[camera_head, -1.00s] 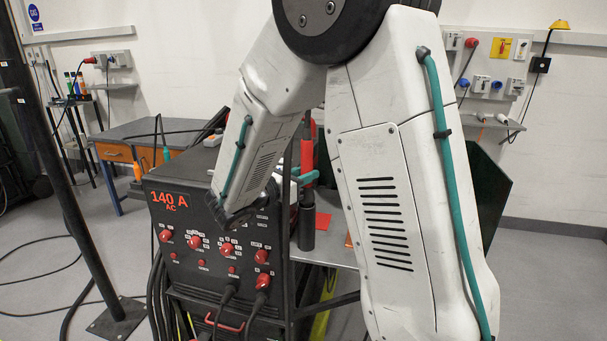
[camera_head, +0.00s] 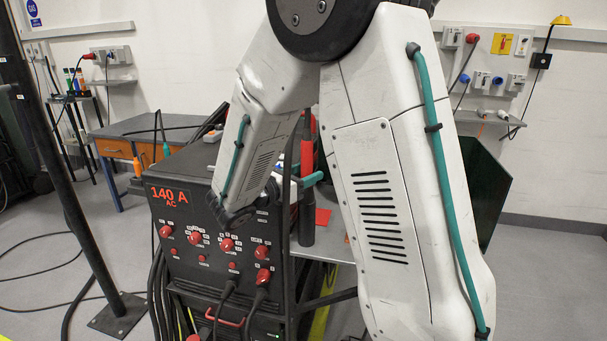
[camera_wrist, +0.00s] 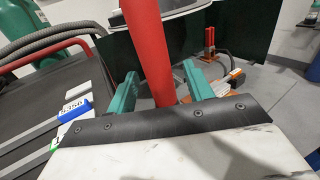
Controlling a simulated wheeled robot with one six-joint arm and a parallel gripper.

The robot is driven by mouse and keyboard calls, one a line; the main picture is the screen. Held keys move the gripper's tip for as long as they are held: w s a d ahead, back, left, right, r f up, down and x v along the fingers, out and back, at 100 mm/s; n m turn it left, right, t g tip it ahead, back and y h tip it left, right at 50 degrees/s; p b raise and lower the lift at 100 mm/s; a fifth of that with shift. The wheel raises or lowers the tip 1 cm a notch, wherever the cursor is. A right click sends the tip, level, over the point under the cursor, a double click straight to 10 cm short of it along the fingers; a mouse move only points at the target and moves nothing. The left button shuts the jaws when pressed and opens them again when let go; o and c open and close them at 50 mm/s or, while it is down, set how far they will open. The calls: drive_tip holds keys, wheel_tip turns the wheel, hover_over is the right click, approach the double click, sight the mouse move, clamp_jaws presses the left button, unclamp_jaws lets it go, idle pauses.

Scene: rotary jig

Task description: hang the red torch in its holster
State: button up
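The red torch (camera_head: 307,156) stands about upright behind my forearm in the head view, with a black cylindrical part (camera_head: 307,222) below it. I cannot tell if that part is the torch's own or a holder. In the wrist view the torch (camera_wrist: 146,45) runs down between the two teal fingers of my gripper (camera_wrist: 160,75). A gap shows on each side of it, so my gripper looks open around it. In the head view one teal finger (camera_head: 313,179) shows beside the torch; the rest is hidden. I cannot make out the holster for sure.
The black welder (camera_head: 175,225) marked 140 A stands left of the torch. A grey shelf (camera_head: 332,245) lies right of it. A dark green screen (camera_head: 475,185) stands at right. In the wrist view a small red upright object (camera_wrist: 210,40) stands behind the fingers.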

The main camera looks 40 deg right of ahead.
drive_tip(key=s+a, duration=0.1)
drive_tip(key=a, duration=0.7)
drive_tip(key=s+f+m+g+y, duration=0.4)
drive_tip(key=s+m+g+y, duration=0.4)
drive_tip(key=s, duration=0.5)
drive_tip(key=s+a+r+m+t+y, duration=0.3)
drive_tip(key=s+a+m+y, duration=0.1)
drive_tip(key=s+m+y, duration=0.1)
drive_tip(key=s+a+r+m+t+y, duration=0.3)
drive_tip(key=s+m, duration=0.3)
drive_tip(key=s, duration=0.2)
drive_tip(key=shift+a+m+t+y, duration=0.3)
drive_tip(key=shift+a+t+y, duration=0.1)
drive_tip(key=shift+y, duration=0.5)
drive_tip(key=shift+c, duration=0.3)
